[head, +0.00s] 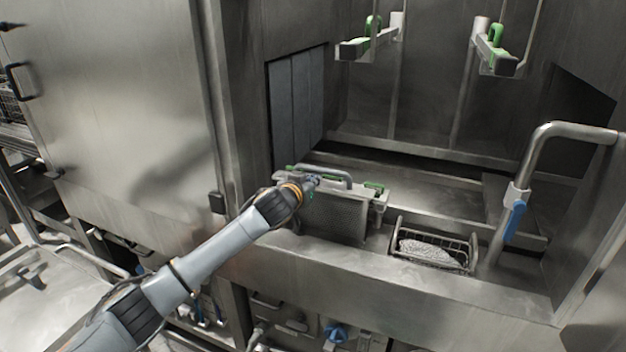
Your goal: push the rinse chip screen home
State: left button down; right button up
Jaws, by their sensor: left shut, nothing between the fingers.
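The rinse chip screen (335,217) is a perforated metal panel with a bar handle (325,173) and green parts along its top edge. It stands upright at the front of the washer's basin, left of centre. My left gripper (312,183) is shut and empty at the left part of the screen's top edge, by the handle. I cannot tell whether it touches the screen. The wrist hides the screen's left end, and the screen's lower edge is hidden behind the front ledge. My right gripper is not in view.
A wire basket (434,248) with pale grey contents sits right of the screen. A bent pipe (535,165) with a blue-handled valve (514,222) rises further right. Grey strip curtains (297,105) hang behind the screen. Two green-clipped arms (370,42) (495,50) jut out above.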

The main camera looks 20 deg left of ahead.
aim_at(315, 223)
pick_arm(q)
notch_tip(315, 223, down, 14)
jog(key=b, duration=0.6)
jog(key=shift+w+r, duration=0.1)
jog(key=shift+r, duration=0.15)
jog(key=shift+f+b, duration=0.45)
jog(key=shift+f, duration=0.15)
jog(key=shift+f, duration=0.15)
